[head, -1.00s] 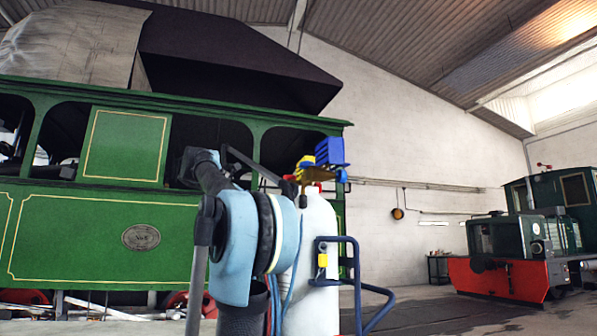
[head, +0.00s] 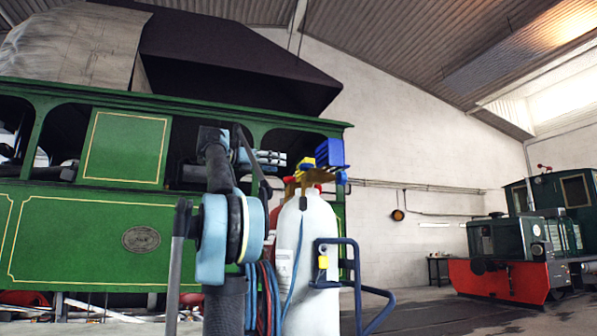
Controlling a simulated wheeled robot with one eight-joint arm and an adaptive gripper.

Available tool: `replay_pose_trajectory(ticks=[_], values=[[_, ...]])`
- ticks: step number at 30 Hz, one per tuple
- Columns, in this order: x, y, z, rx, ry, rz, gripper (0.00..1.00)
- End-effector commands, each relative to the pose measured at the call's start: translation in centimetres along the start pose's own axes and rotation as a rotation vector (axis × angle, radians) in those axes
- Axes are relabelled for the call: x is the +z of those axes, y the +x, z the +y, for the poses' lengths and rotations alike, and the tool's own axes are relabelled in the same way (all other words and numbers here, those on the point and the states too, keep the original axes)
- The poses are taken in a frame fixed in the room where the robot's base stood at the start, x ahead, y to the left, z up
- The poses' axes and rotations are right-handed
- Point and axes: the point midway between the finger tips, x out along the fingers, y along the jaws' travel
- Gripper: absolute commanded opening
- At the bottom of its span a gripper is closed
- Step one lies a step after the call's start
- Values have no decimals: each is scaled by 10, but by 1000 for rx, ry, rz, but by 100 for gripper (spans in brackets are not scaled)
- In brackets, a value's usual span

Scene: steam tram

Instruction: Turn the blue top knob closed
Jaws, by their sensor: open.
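The white gas cylinder (head: 308,240) stands upright just right of my arm. Its gold-brown valve fitting (head: 296,188) carries a ribbed blue knob (head: 329,153) at the top right. A ribbed yellow knob (head: 305,164) sits just left of the blue one. My arm rises left of the cylinder, and its upper links end left of the yellow knob. No contact with the blue knob is visible.
A smaller blue part (head: 342,178) and a red part (head: 284,187) are also on the fitting. A dark blue cart handle (head: 354,270) projects right of the cylinder. The green tram (head: 90,235) stands behind. Floor is open toward the red-fronted locomotive (head: 498,280).

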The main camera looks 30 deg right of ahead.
Motion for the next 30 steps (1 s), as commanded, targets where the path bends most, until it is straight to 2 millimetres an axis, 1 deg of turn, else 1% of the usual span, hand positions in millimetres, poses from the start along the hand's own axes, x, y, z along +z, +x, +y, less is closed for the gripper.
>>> replay_pose_trajectory(ticks=[1, 21, 24, 30], values=[[0, 8, -1, -5, 0, 0, 61], [0, 97, -1, -3, 1, 1, 61], [0, 107, 0, -3, 1, 1, 61], [0, 119, 0, -1, 1, 1, 61]])
